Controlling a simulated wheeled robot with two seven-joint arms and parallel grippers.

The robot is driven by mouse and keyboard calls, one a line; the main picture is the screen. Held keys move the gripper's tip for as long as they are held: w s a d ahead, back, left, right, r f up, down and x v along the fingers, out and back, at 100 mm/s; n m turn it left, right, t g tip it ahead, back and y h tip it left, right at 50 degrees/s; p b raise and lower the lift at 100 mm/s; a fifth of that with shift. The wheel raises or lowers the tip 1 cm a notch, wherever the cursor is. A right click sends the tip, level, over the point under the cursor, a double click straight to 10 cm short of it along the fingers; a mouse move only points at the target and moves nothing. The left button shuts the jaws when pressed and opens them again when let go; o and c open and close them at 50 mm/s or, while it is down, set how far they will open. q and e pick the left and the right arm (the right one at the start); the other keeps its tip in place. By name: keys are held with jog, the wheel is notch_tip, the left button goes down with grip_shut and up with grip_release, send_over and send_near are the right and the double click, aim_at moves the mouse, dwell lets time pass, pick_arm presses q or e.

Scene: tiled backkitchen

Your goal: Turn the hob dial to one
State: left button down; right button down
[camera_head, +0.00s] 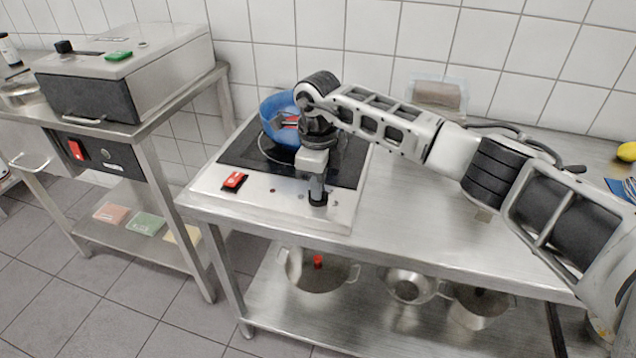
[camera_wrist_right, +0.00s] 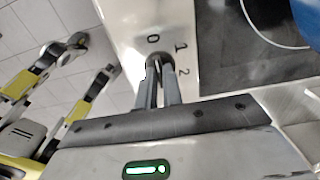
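The hob (camera_head: 278,205) is a white-edged unit with a black glass top on the steel table. Its small dark dial (camera_head: 318,199) is on the front panel, right of a red switch. My right gripper (camera_head: 317,190) points down onto the dial. In the right wrist view, its two narrow fingers (camera_wrist_right: 159,72) are close together at the dial, one on each side, and cover most of it. The marks 0, 1 and 2 (camera_wrist_right: 180,47) show around it. I cannot read which mark the dial points to. My left gripper is not in view.
A blue pan (camera_head: 277,122) stands on the hob behind my right wrist. The red switch (camera_head: 234,181) is left of the dial. A metal appliance (camera_head: 130,75) stands on the left table. Steel pots (camera_head: 318,272) sit on the lower shelf.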

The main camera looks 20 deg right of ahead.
dwell(0.3)
jog(key=m, duration=0.5)
jog(key=shift+m, duration=0.4)
jog(key=m, duration=0.5)
jog(key=shift+m, duration=0.4)
jog(key=c, duration=1.5)
grip_release()
jog(key=shift+c, duration=0.2)
notch_tip(320, 180, up, 16)
jog(key=b, duration=0.1)
jog(key=shift+b, duration=0.3)
